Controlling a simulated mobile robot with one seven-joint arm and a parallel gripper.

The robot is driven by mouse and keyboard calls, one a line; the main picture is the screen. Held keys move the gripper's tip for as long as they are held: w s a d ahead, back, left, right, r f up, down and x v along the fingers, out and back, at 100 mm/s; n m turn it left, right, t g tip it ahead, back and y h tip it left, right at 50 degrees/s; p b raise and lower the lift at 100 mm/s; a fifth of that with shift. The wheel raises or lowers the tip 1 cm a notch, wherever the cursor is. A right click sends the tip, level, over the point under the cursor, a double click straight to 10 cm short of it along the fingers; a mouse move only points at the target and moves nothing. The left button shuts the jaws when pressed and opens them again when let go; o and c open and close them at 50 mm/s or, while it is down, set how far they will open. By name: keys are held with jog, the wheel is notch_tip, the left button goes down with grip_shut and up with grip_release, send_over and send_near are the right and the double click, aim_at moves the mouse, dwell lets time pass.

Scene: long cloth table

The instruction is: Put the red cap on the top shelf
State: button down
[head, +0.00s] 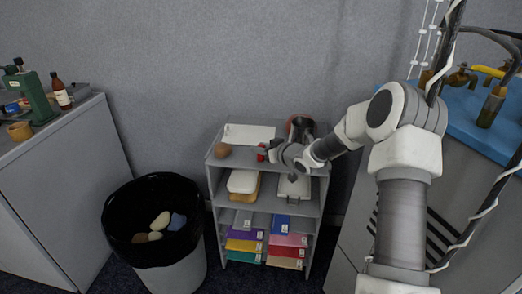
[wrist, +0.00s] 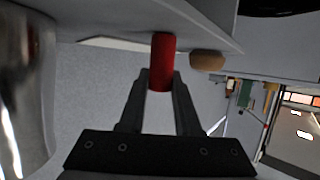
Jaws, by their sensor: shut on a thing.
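The small red cap (head: 261,153) is at the tip of my gripper (head: 271,151) in the head view, at the level of the top shelf (head: 236,162) of the grey shelf unit. In the wrist view the red cap (wrist: 161,62) shows as a short red cylinder between the two fingertips (wrist: 161,80). My gripper is shut on it. The grey shelf board (wrist: 190,22) is close beside the cap; I cannot tell whether they touch. My arm reaches in from the right and hides part of the top shelf.
On the top shelf are a brown rounded thing (head: 222,151), a flat white thing (head: 248,134) and a dark round container (head: 300,127). Lower shelves hold boxes and coloured folders. A black-lined bin (head: 125,222) stands left, a blue-topped table (head: 462,118) right.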

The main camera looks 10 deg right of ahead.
jog(key=shift+f, duration=0.2)
jog(key=c, duration=0.6)
grip_release()
jog(key=shift+s+d+r, duration=0.1)
jog(key=shift+s+r, duration=0.05)
jog(key=shift+r, duration=0.2)
jog(key=p+v, duration=0.3)
jog(key=v, duration=0.8)
jog(key=shift+s, duration=0.3)
